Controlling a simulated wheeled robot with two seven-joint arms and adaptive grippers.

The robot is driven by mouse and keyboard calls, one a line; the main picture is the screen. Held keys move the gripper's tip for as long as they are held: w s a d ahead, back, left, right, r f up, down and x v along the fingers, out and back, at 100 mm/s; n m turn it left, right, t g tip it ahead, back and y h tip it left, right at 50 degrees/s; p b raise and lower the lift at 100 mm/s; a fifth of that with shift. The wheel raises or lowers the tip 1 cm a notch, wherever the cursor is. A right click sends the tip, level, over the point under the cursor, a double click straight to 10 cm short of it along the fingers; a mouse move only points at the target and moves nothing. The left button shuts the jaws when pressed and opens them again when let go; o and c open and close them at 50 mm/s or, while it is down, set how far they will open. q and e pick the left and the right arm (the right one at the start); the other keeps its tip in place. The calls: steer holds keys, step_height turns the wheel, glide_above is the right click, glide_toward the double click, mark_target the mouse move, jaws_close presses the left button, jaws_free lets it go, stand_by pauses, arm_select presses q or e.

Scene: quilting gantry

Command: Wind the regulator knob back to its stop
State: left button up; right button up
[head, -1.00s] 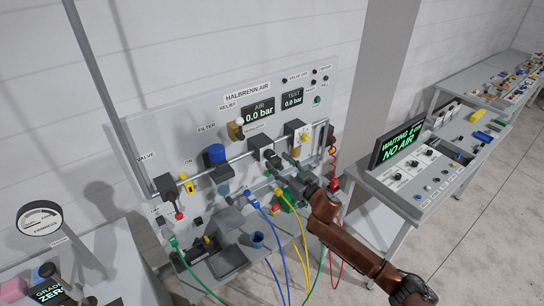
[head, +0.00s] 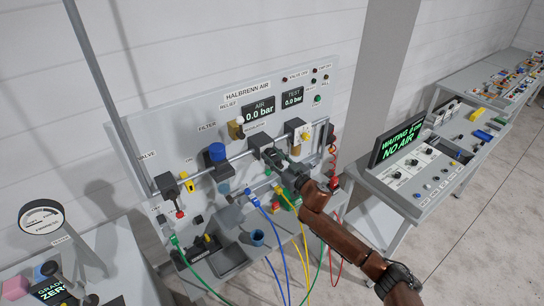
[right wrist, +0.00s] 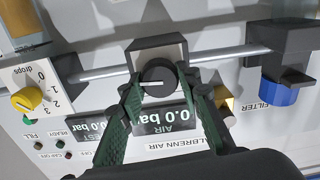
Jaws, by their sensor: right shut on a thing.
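The regulator knob (right wrist: 158,77) is a dark round knob with a white pointer line, on the front of a black regulator block (right wrist: 158,48). In the right wrist view its pointer line lies about level. My right gripper (right wrist: 158,88) has its two green-lined fingers on either side of the knob, shut on it. In the head view my right gripper (head: 272,157) reaches the regulator block (head: 260,141) from the lower right and covers the knob. The air display (head: 258,107) reads 0.0 bar. My left gripper is not in view.
The block sits on a pipe between the blue-topped filter (head: 217,153) and a block with a yellow drops knob (right wrist: 27,99). Blue, yellow, green and red hoses hang below. A bench screen (head: 398,139) at right reads no air.

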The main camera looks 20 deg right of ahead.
steer(key=c, duration=0.5)
